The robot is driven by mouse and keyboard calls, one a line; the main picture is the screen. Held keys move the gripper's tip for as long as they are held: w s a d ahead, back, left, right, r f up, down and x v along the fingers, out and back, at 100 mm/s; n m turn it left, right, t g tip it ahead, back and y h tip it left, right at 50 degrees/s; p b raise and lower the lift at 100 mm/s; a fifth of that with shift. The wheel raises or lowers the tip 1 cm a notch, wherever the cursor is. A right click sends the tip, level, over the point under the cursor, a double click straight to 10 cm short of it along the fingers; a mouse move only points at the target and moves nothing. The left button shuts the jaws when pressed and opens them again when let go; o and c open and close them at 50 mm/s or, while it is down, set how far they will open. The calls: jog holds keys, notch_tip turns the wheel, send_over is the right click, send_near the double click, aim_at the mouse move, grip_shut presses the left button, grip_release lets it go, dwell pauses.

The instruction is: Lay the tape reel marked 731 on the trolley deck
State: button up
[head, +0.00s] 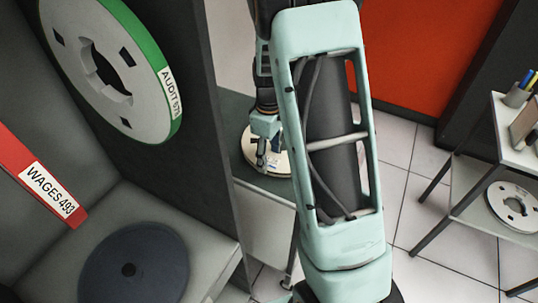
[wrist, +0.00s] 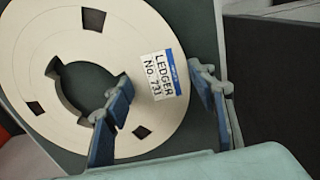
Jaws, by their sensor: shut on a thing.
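The cream tape reel labelled "LEDGER No. 731" (wrist: 140,40) fills much of the wrist view. It also shows in the head view (head: 282,162), partly hidden by my gripper and arm. My gripper (head: 264,155) is shut on this reel: in the wrist view (wrist: 160,82) one blue finger sits at the hub opening and the other beyond the outer rim, with the label between them. The reel lies roughly flat over the dark grey-green trolley deck (head: 236,112). The deck also shows around the reel in the wrist view (wrist: 198,28). I cannot tell whether the reel touches it.
A dark cabinet at left holds a green-rimmed reel "AUDIT 571" (head: 150,100), a red-edged "WAGES 493" reel (head: 48,192) and a dark disc (head: 135,265). At right a side table (head: 462,180) carries a pen cup (head: 516,95) and a pale reel on its lower shelf (head: 513,205).

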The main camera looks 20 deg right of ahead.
jog(key=shift+w+f, duration=0.1)
jog(key=shift+f, duration=0.1)
jog(key=o, duration=1.8)
jog(key=shift+c, duration=0.2)
jog(key=c, duration=0.4)
jog(key=shift+o, duration=0.2)
notch_tip(320, 180, up, 9)
jog(key=p, duration=0.6)
